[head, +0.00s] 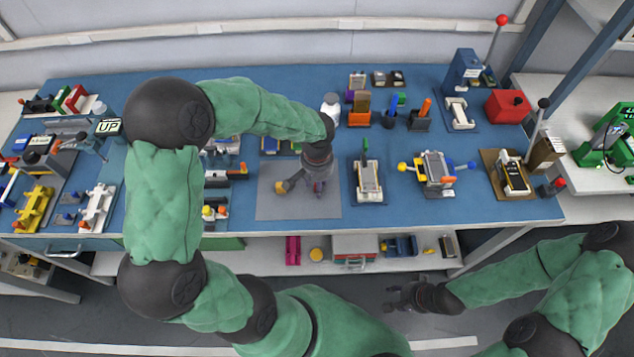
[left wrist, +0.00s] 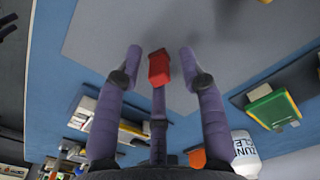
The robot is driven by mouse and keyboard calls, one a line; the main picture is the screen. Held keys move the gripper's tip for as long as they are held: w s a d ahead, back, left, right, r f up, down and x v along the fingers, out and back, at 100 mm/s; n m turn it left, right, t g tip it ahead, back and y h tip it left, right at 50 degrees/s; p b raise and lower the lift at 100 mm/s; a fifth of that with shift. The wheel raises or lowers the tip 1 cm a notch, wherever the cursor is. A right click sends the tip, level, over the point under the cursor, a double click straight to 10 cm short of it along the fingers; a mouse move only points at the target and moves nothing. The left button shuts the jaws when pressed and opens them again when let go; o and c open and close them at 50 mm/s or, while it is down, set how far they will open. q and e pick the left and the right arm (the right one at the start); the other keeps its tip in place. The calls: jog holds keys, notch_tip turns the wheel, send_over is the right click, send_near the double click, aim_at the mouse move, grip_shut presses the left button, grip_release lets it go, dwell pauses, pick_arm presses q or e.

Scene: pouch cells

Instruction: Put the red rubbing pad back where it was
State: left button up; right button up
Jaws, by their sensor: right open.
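The red rubbing pad (left wrist: 159,68) shows in the left wrist view as a small red block at the tip of the middle finger of my left gripper (left wrist: 162,62), over the grey mat. The two outer purple fingers stand on either side of it with visible gaps. I cannot tell whether the pad is gripped or lies beyond the fingertip. In the head view my left gripper (head: 318,187) points down over the grey mat (head: 270,211), and I cannot make out the pad there. My right gripper (head: 403,297) is open and empty, low in front of the table.
A white bottle (head: 330,108) stands behind the left gripper. A grey fixture (head: 367,182) stands close to the right of the mat. An orange holder (head: 358,117) is behind it. Several fixtures fill the left side of the blue table (head: 420,213).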

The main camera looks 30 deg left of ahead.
pick_arm(q)
notch_tip(320, 180, up, 12)
jog(key=p, duration=0.3)
jog(key=shift+p, duration=0.3)
dwell(1.0)
